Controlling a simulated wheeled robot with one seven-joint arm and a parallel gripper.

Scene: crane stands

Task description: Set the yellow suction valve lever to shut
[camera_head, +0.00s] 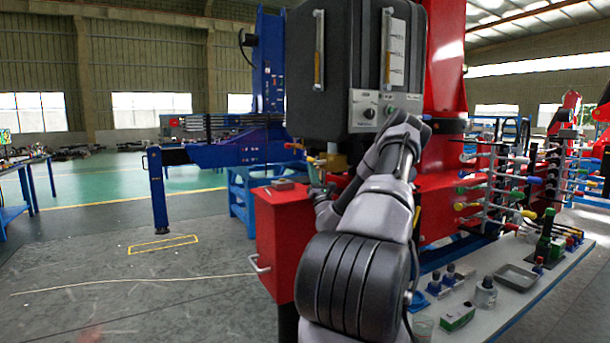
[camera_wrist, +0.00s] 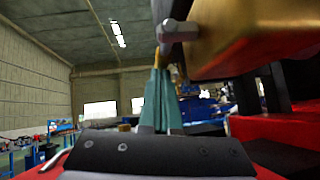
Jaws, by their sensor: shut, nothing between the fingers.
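The brass valve body (camera_head: 337,161) sits under the dark tank, and in the wrist view it is a large gold block (camera_wrist: 262,38) at the upper right. A grey metal pivot end (camera_wrist: 178,30) sticks out from its left side. A narrow yellow piece, apparently the lever (camera_wrist: 179,74), shows just behind my fingertips; its full length and angle are hidden. My gripper (camera_wrist: 160,72) has its teal fingers together, pointing up, just left of and below the brass block. In the head view my gripper (camera_head: 314,172) is small and partly hidden by my arm; contact with the lever cannot be told.
The dark tank (camera_head: 350,60) hangs close above the valve. A red cabinet (camera_head: 280,235) stands below it. A blue crane frame (camera_head: 235,150) is behind at left. A table with bottles and tools (camera_head: 500,300) is at right. The floor at left is open.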

